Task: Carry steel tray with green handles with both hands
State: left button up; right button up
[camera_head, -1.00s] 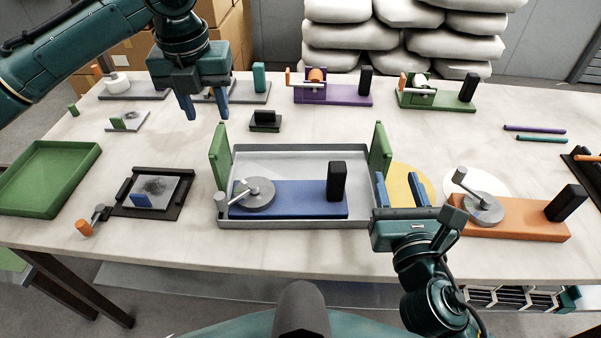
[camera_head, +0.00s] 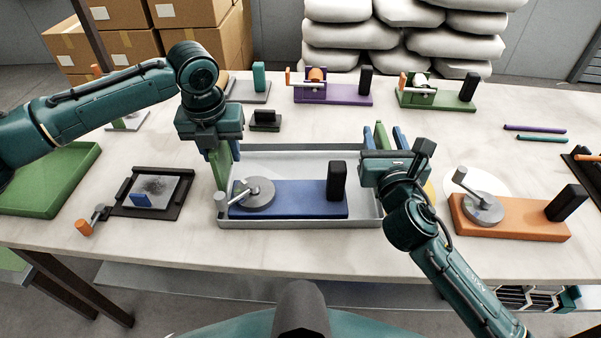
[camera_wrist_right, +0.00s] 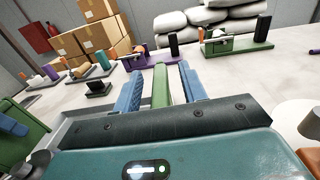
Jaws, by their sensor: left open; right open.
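The steel tray (camera_head: 285,222) lies on the table in the middle of the head view, with a blue-based device (camera_head: 305,200) inside it. My left gripper (camera_head: 218,158) is open at the tray's left green handle (camera_head: 224,174), its fingers down by the handle and partly hiding it. My right gripper (camera_head: 388,140) is open at the right green handle (camera_head: 379,138). In the right wrist view, the right green handle (camera_wrist_right: 160,86) stands between the two blue fingers of my right gripper (camera_wrist_right: 160,88), with gaps on both sides.
A green tray (camera_head: 50,185) and a black-framed plate (camera_head: 152,192) lie to the left. An orange-based device (camera_head: 510,218) stands to the right. Purple (camera_head: 335,95) and green (camera_head: 440,100) devices stand behind. Table space behind the steel tray is partly clear.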

pick_arm(q)
grip_shut()
pick_arm(e)
grip_shut()
pick_arm(q)
jog(key=shift+r, duration=0.2)
pick_arm(e)
jog(key=shift+r, duration=0.2)
